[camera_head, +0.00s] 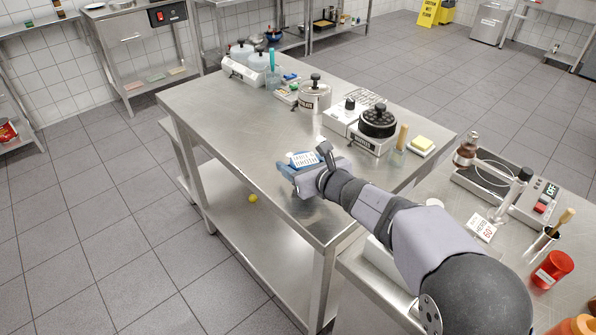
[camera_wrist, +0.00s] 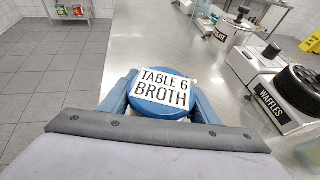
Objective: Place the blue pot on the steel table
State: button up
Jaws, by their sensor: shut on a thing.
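The blue pot (camera_wrist: 160,111) is round, with a white card reading "TABLE 6 BROTH" on top. My gripper (camera_wrist: 162,98) is shut on it, one blue finger on each side. In the head view the card of the pot (camera_head: 303,158) shows at the end of my gripper (camera_head: 301,168), over the near right part of the steel table (camera_head: 225,125). The pot's underside is hidden, so I cannot tell whether it touches the tabletop.
A waffle iron (camera_head: 377,122), a steel pot (camera_head: 315,94) and a glass with a wooden-handled tool (camera_head: 400,145) stand along the table's right side. White appliances (camera_head: 243,72) stand at the far end. The table's left half is bare.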

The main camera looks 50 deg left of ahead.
jog(key=shift+f, duration=1.15)
jog(key=shift+f+b, duration=0.2)
jog(key=shift+b, duration=0.2)
jog(key=o, duration=1.4)
jog(key=shift+d+r, duration=0.1)
jog(key=shift+r, duration=0.1)
jog(key=b+v, duration=0.2)
jog(key=v, duration=0.9)
jog(key=shift+s+d+r, duration=0.1)
jog(key=shift+d+r, duration=0.1)
jog(key=shift+d, duration=0.15)
